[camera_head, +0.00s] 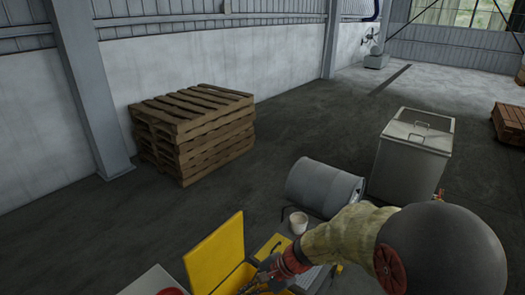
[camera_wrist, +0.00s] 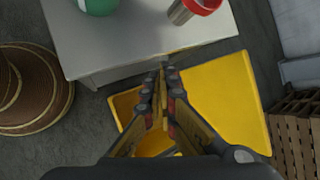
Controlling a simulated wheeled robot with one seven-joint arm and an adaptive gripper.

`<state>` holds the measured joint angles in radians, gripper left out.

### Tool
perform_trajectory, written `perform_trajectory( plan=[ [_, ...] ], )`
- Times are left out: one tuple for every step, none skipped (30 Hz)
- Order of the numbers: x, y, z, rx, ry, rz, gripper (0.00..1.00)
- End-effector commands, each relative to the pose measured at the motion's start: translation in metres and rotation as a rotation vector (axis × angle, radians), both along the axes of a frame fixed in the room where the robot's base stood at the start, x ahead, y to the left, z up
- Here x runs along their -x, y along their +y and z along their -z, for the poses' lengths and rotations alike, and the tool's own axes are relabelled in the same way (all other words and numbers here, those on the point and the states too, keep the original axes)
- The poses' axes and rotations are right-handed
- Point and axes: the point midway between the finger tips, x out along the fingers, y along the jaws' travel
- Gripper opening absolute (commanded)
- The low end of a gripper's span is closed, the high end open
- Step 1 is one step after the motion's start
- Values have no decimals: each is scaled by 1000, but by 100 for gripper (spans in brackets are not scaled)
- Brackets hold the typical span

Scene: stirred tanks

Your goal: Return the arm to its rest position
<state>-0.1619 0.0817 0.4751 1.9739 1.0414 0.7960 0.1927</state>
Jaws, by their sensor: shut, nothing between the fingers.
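My arm reaches in from the lower right of the head view, in a tan sleeve. My gripper (camera_head: 262,280) is low in that view, over a yellow box (camera_head: 232,280) with its lid (camera_head: 216,253) standing open. In the wrist view my gripper (camera_wrist: 163,68) is shut, its fingers together and nothing held. The yellow lid (camera_wrist: 222,100) shows to the right of the fingers, and part of the yellow box (camera_wrist: 124,104) shows to their left. The box's inside is mostly hidden by my gripper.
A pale table (camera_wrist: 120,42) beyond the fingers bears a red-rimmed metal cup (camera_wrist: 190,10) and a green object (camera_wrist: 100,5). A brown ribbed round object (camera_wrist: 35,90) stands left.

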Motion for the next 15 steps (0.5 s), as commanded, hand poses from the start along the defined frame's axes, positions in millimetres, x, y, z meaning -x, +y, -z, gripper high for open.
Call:
perform_trajectory(
  plan=[
    [17, -15, -18, 42, -58, -95, 0],
    [27, -25, -26, 72, -89, -155, 0],
    [41, -39, -37, 114, -133, -235, 0],
    [51, -50, -45, 146, -164, -293, 0],
    [61, -61, -53, 179, -194, -346, 0],
    [72, -76, -63, 222, -233, -411, 0],
    [80, -88, -70, 257, -261, -457, 0],
    [89, -99, -76, 290, -285, -500, 0],
    [98, -114, -85, 336, -319, -555, 0],
    [105, -125, -92, 371, -345, -589, 0],
    [111, -136, -99, 406, -369, -623, 0],
    [119, -150, -108, 454, -399, -663, 0],
    [125, -161, -114, 489, -421, -688, 0],
    [131, -171, -121, 524, -441, -710, 0],
    [138, -184, -130, 571, -469, -735, 0]
  ],
)
